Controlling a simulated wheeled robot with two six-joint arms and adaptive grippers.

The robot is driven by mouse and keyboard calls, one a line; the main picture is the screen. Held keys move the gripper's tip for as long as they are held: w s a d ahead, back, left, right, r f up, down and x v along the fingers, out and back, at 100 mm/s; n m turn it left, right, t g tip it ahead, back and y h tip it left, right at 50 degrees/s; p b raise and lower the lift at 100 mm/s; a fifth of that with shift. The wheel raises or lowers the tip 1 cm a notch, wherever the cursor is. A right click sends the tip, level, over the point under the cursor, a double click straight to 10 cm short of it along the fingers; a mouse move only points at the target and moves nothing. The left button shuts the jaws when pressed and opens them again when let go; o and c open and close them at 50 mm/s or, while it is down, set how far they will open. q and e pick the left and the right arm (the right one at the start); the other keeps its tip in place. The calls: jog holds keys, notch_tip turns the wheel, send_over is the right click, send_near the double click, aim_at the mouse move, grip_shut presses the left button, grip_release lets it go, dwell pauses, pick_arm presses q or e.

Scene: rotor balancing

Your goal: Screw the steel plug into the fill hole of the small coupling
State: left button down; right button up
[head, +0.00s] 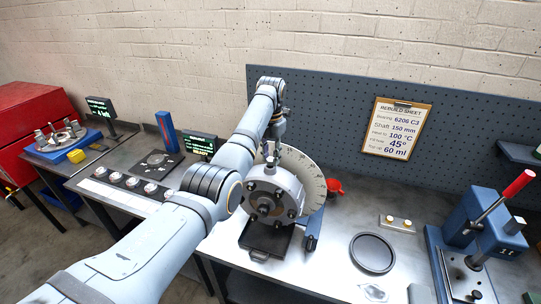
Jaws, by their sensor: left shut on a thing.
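The small coupling (285,188) is a round grey metal body with bolts on its face, standing upright on a dark stand on the bench. A pale graduated disc (308,172) stands behind it. My left gripper (272,158) reaches over from the left and points down at the coupling's top edge. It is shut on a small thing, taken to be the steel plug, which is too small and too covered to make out. The fill hole is hidden under the fingers, so I cannot tell whether the plug is in it. My right gripper is out of view.
A red cup-like thing (334,187) stands right of the disc. A black round dish (372,253) and a small plate with two brass-coloured pieces (397,223) lie on the bench. A blue press (475,235) with a red-handled lever stands at right. A pegboard (340,90) rises behind.

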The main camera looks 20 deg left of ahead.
pick_arm(q)
jog(key=shift+n, duration=0.8)
jog(key=shift+s+a, duration=0.1)
jog(key=shift+f, duration=0.45)
dwell(0.5)
jog(key=m, duration=0.6)
jog(key=shift+f+m, duration=0.1)
jog(key=shift+m, duration=0.3)
jog(key=m, duration=0.8)
jog(key=shift+m, duration=0.3)
jog(key=m, duration=0.3)
jog(key=shift+f, duration=0.1)
